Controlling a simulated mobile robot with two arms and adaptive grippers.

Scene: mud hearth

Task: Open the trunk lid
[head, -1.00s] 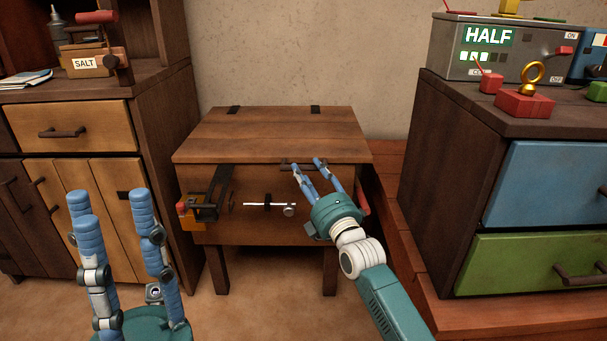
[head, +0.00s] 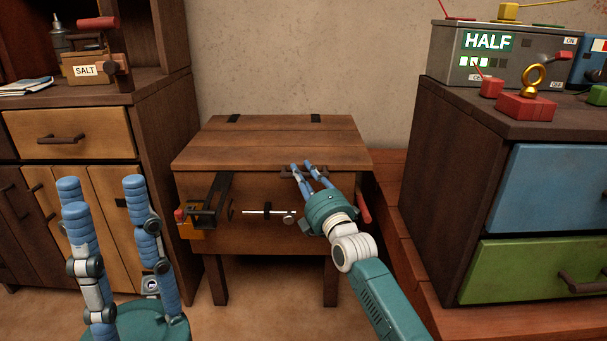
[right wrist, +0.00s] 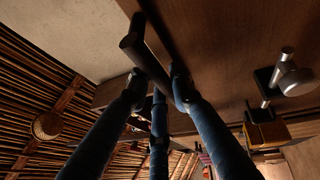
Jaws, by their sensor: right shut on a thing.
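The wooden trunk (head: 300,240) stands on legs against the wall in the head view. Its lid (head: 270,143) looks down, with dark hinges at the back. A dark bar handle (head: 287,172) is at the lid's front edge; it also shows in the right wrist view (right wrist: 146,56). My right gripper (head: 301,166) is shut on this handle, its blue fingers partly hiding it. A silver bolt (head: 262,212) with a round knob lies across the trunk front below. My left gripper (head: 102,183) is open and empty, fingers pointing up, in front of the left cabinet and apart from the trunk.
A dark bracket with an orange and red block (head: 200,215) sticks out at the trunk's front left. A red piece (head: 364,207) is at its right side. Cabinets stand close on the left (head: 160,160) and right (head: 470,200). The wall above the lid is clear.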

